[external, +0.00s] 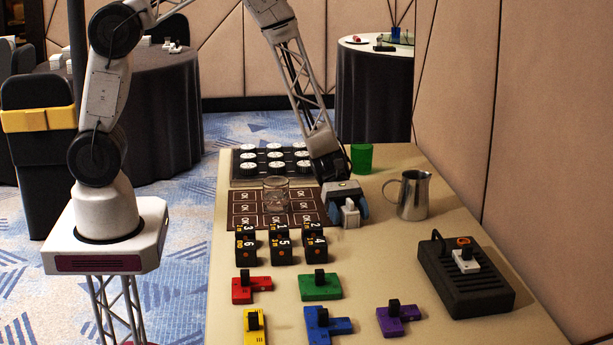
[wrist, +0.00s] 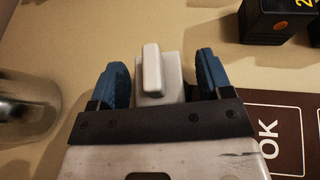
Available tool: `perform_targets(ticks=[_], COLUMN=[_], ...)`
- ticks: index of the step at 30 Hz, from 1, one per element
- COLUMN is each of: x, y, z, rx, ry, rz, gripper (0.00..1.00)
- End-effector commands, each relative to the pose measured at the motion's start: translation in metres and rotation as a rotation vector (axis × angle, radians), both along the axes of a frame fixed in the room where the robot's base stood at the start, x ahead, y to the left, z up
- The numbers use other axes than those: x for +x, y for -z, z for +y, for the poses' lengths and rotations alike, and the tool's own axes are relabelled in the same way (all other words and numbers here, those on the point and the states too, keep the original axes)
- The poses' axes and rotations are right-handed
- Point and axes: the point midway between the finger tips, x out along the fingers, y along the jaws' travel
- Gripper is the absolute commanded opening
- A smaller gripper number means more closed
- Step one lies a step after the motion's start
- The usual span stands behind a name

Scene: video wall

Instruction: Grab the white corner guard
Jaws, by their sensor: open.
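The white corner guard (external: 349,215) stands on the beige table, to the left of the metal pitcher. It is a white block with an upright tab. In the wrist view the white corner guard (wrist: 152,68) lies between my two blue fingers, with a gap visible on each side. My gripper (external: 346,205) points down over it and is open. In the wrist view my gripper (wrist: 162,72) has its fingers apart on either side of the tab. Part of the guard's base is hidden behind the gripper body.
The metal pitcher (external: 413,195) is close on the right, a green cup (external: 361,158) behind. A glass jar (external: 276,194) on a brown OK mat (external: 243,209) and black numbered blocks (external: 283,244) are left. Coloured pieces and a black box (external: 465,285) are in front.

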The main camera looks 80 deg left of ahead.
Motion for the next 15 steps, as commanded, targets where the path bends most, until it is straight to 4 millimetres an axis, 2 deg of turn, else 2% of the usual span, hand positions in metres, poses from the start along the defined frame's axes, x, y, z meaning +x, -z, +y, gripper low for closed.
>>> perform_targets(ticks=[4, 12, 14, 15], x=[0.0000, 0.0000, 0.0000, 0.0001], y=[0.0000, -0.0001, -0.0001, -0.0002], z=[0.0001, 0.0001, 0.0001, 0.0002], rx=[0.000, 0.000, 0.000, 0.000], ry=[0.000, 0.000, 0.000, 0.000], rz=[0.000, 0.000, 0.000, 0.000], gripper=[0.71, 0.29, 0.20, 0.20])
